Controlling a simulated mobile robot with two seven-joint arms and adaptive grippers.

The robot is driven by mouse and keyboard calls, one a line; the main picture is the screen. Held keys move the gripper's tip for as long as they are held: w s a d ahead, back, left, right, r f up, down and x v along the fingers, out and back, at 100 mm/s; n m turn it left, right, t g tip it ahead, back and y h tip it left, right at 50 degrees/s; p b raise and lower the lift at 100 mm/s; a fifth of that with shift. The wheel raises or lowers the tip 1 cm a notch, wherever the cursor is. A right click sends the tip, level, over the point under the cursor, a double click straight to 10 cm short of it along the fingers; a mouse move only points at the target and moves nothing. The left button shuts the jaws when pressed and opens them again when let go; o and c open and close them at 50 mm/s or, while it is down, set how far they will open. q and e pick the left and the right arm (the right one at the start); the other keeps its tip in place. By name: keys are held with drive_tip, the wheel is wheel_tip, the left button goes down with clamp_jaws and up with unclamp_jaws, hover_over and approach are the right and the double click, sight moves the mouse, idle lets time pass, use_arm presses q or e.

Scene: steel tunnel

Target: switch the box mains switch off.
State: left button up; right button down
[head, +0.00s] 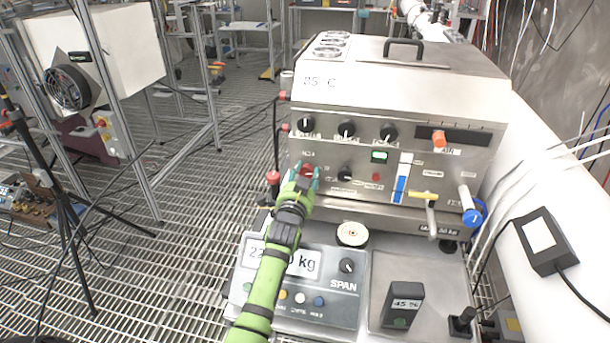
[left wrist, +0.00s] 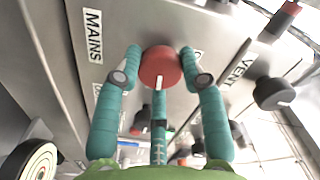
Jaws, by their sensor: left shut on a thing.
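The mains switch is a red round knob (left wrist: 161,66) on the steel box's front panel, next to a label reading MAINS (left wrist: 94,36). A white mark shows on its lower edge in the left wrist view. In the head view the red knob (head: 308,169) is partly hidden by my left gripper (head: 304,176). That gripper, also seen in the left wrist view (left wrist: 163,72), is shut on the knob, with teal fingers on either side of it. The steel box (head: 400,85) has a small green display or lamp (head: 380,156) lit. My right gripper is not in view.
Black knobs (head: 346,129) line the panel above, and a yellow-handled valve (head: 424,195) and blue-ended lever (head: 471,217) are at its right. A scale (head: 345,290) and a small meter (head: 403,304) stand in front. Open grating floor (head: 190,230) lies left.

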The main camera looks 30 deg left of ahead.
use_arm(q)
drive_tip(key=n, duration=0.3)
drive_tip(key=shift+r+n, duration=0.25)
drive_tip(key=shift+n, duration=0.05)
drive_tip(key=n+p, duration=0.1)
drive_tip(key=n, duration=0.3)
drive_tip(key=shift+n, duration=0.3)
drive_tip(key=n+p, duration=0.1)
drive_tip(key=n, duration=0.3)
drive_tip(key=shift+r, duration=0.1)
drive_tip(key=shift+a+n, duration=0.1)
drive_tip(key=shift+n, duration=2.1)
drive_tip(key=o, duration=1.1)
drive_tip(key=shift+o, duration=0.2)
drive_tip(key=shift+f, duration=0.2)
